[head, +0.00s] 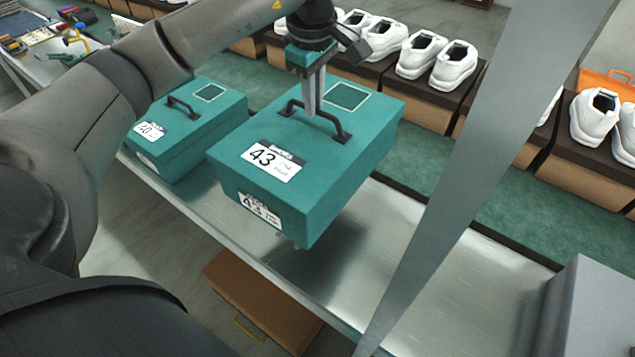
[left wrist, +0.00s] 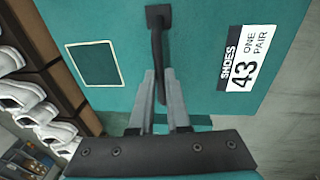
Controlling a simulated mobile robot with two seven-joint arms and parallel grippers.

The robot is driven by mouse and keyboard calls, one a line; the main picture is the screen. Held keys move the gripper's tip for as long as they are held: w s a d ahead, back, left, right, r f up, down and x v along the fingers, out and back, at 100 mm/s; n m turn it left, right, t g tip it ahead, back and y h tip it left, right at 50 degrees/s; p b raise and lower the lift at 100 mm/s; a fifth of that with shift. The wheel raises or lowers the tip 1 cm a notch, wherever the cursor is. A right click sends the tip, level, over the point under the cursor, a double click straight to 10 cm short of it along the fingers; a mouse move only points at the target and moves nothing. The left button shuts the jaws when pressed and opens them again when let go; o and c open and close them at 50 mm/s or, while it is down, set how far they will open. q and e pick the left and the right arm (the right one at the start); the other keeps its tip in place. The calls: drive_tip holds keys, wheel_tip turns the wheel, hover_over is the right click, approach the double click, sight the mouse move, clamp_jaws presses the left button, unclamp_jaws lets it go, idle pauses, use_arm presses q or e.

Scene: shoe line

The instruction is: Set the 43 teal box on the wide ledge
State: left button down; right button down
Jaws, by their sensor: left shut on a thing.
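The teal box marked 43 (head: 290,175) hangs above the metal ledge (head: 450,275) in the head view, with a dark reflection below it. My left gripper (head: 313,108) is shut on the black handle on its lid. In the left wrist view the fingers (left wrist: 160,92) close on that handle, and the 43 label (left wrist: 245,60) shows on the right. The teal box marked 40 (head: 185,125) stands on the ledge to the left, close beside the 43 box. My right gripper is not in view.
White shoes (head: 455,65) stand on brown boxes along a green strip behind the ledge. A grey block (head: 590,310) is at the ledge's right end. A brown box (head: 265,300) lies below the front edge. The ledge right of the 43 box is bare; a slanting grey post (head: 480,150) crosses the view.

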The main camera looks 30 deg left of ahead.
use_arm(q)
wheel_tip(320, 180, down, 12)
drive_tip(key=shift+f+b, duration=0.15)
drive_tip(key=shift+b, duration=0.25)
drive_tip(key=shift+f, duration=2.5)
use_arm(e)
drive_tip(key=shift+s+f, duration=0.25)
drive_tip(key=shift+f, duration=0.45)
use_arm(q)
drive_tip(key=c, duration=1.3)
unclamp_jaws()
drive_tip(key=shift+f+b, duration=0.15)
drive_tip(key=shift+b, duration=0.15)
drive_tip(key=o, duration=0.4)
